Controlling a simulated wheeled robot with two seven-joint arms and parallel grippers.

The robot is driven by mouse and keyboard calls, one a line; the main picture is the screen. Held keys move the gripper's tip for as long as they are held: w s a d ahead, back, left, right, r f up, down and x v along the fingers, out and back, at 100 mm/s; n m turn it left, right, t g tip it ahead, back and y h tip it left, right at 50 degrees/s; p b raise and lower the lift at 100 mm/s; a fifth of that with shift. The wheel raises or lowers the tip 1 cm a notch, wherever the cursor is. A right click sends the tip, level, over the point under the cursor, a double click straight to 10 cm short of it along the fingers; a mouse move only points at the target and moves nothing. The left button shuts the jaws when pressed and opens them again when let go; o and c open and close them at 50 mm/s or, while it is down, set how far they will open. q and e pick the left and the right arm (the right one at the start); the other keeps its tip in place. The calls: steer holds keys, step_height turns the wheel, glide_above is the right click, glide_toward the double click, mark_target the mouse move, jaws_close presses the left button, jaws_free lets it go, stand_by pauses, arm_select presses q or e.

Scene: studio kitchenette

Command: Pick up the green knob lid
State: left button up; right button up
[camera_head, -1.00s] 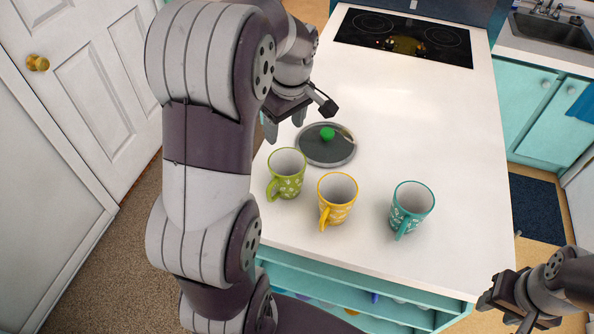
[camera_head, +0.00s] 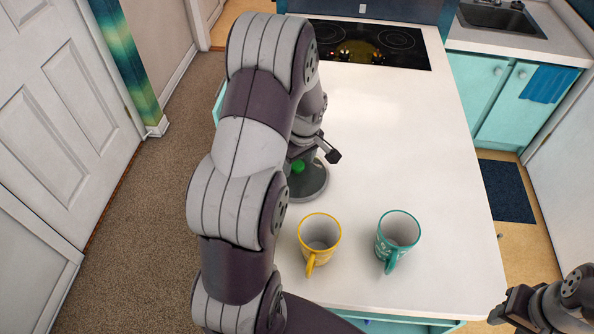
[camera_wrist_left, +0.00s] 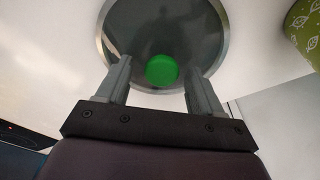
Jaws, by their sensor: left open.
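The lid is a dark round disc with a grey rim (camera_head: 312,184) and a green knob (camera_head: 298,167). It lies on the white counter, partly hidden by my left arm in the head view. In the left wrist view the lid (camera_wrist_left: 150,30) and its round green knob (camera_wrist_left: 161,70) show clearly. My left gripper (camera_wrist_left: 158,74) is open, with one finger on each side of the knob and a gap to both. In the head view the left gripper (camera_head: 297,158) is mostly hidden by the arm. My right gripper (camera_head: 503,312) is at the lower right, away from the lid.
A yellow mug (camera_head: 318,232) and a teal mug (camera_head: 397,232) stand on the counter (camera_head: 400,140) nearer the front. A cooktop (camera_head: 365,45) is at the back. The counter's right side is clear.

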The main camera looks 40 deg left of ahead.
arm_select(q)
steer(key=shift+s+d+r, duration=0.15)
steer(key=shift+c, duration=0.6)
jaws_close()
